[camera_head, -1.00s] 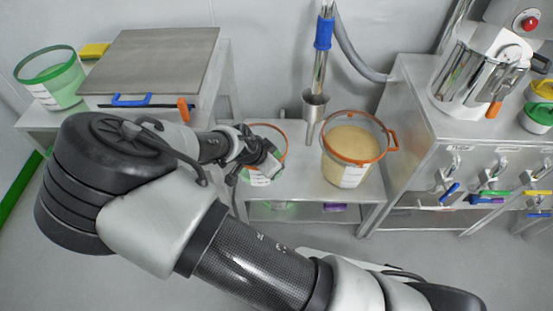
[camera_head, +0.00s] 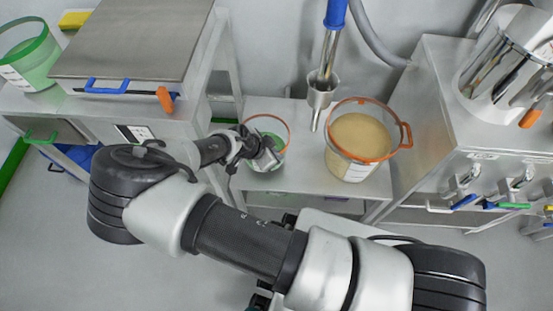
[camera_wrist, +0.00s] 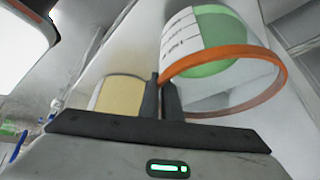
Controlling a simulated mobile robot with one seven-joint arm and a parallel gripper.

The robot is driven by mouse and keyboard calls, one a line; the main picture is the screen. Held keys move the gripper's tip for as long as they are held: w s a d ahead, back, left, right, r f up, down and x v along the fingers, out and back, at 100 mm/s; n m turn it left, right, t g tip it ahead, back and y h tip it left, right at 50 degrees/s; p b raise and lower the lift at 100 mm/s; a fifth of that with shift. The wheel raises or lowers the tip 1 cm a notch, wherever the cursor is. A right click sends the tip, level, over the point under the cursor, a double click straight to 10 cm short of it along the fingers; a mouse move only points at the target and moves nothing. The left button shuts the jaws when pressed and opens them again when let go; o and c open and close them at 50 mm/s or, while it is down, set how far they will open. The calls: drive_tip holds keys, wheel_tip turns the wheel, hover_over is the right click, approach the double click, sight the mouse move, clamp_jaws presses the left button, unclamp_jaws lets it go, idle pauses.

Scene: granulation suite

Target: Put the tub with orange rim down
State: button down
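A clear tub with an orange rim (camera_head: 287,130), a white label and something green inside is at my gripper (camera_head: 262,155). In the wrist view the tub (camera_wrist: 240,88) is close up, tilted in the picture, and the two dark fingers (camera_wrist: 162,98) are close together with its orange rim at their tips. My gripper looks shut on the rim. In the head view the tub appears over the left part of the low steel bench (camera_head: 300,190); I cannot tell whether its base touches.
A second orange-rimmed tub (camera_head: 360,135) of beige powder stands on the bench to the right. A metal funnel (camera_head: 321,92) on a blue-banded pipe hangs between them. A steel cabinet (camera_head: 425,90) bounds the right; a lidded steel unit (camera_head: 140,45) and green-rimmed tub (camera_head: 30,62) are left.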

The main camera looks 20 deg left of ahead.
drive_tip(key=shift+w+f+b, duration=0.1)
drive_tip(key=shift+f+b, duration=0.4)
drive_tip(key=shift+f, duration=1.65)
drive_tip(key=shift+f, duration=0.2)
drive_tip(key=c, duration=2)
unclamp_jaws()
drive_tip(key=shift+r, duration=0.1)
drive_tip(key=shift+r, duration=0.25)
drive_tip(key=p+v, duration=0.2)
drive_tip(key=v, duration=1)
drive_tip(key=shift+f+p, duration=0.1)
drive_tip(key=shift+p, duration=0.2)
